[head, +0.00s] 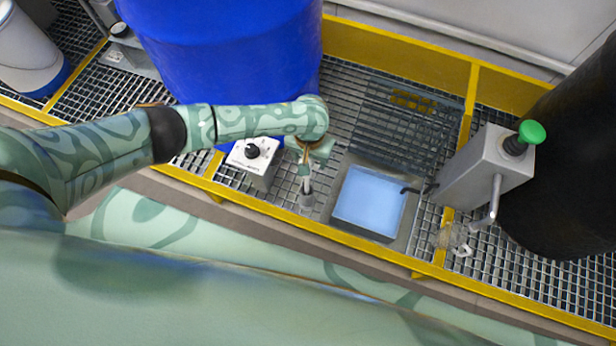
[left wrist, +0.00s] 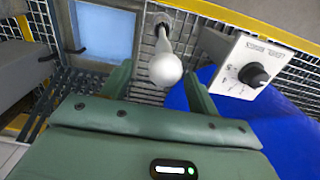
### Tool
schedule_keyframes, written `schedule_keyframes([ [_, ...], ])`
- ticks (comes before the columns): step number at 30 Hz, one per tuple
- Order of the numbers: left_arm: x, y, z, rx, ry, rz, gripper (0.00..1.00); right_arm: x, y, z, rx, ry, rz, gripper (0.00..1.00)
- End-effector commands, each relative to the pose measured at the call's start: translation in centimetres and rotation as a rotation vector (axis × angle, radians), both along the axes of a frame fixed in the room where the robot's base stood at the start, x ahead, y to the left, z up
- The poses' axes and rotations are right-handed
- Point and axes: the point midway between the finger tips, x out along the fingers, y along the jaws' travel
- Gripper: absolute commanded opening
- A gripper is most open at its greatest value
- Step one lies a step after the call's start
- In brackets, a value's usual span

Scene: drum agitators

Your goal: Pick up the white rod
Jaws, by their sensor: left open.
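The white rod (left wrist: 165,66) stands up from the grating and shows its round white end towards the camera in the left wrist view. In the head view, part of the rod (head: 307,184) shows just below my left gripper (head: 312,155), which hides its upper end. My left gripper also shows in the left wrist view (left wrist: 157,80), its two green fingers spread open with the rod's round end between or just beyond them. I see a gap on each side. My right gripper is in neither view.
A white control box (head: 253,156) with a black knob stands left of the rod, by a large blue drum (head: 225,45). A light-blue basin (head: 370,202) lies right. Further right are a grey box (head: 480,170) with a green button and a black drum (head: 570,170). Yellow rails edge the grating.

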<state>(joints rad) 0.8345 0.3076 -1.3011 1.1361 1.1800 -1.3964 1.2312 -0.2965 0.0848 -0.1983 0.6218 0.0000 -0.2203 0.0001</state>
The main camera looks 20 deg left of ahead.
Motion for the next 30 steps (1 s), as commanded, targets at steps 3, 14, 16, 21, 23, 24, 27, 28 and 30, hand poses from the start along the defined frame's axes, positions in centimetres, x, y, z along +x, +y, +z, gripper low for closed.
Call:
schedule_keyframes([
  [3,-0.1,0.2,-1.0,0.001,0.001,-0.001,0.60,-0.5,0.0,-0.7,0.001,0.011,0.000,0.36],
  [14,-0.5,0.6,-5.4,0.001,0.000,0.000,0.60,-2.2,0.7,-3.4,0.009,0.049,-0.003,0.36],
  [16,-0.5,0.5,-5.1,0.000,-0.002,0.000,0.60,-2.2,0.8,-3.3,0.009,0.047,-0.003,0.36],
  [21,-0.5,0.5,-5.1,0.000,-0.002,0.000,0.32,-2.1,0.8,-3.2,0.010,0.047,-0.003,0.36],
  [23,-0.5,0.5,-5.1,0.000,-0.002,0.000,0.15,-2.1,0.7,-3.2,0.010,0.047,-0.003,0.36],
  [24,-0.5,0.5,-5.1,0.000,-0.002,0.000,0.11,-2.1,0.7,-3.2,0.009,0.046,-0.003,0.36],
  [27,-0.5,0.5,-5.1,0.000,-0.002,0.000,0.11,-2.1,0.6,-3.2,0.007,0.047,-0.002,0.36],
  [28,-0.5,0.5,-5.1,0.000,-0.002,0.000,0.11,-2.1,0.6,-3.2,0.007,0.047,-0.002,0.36],
  [30,-0.5,0.5,-5.1,0.000,-0.002,0.000,0.12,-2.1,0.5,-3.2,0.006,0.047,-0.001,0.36],
])
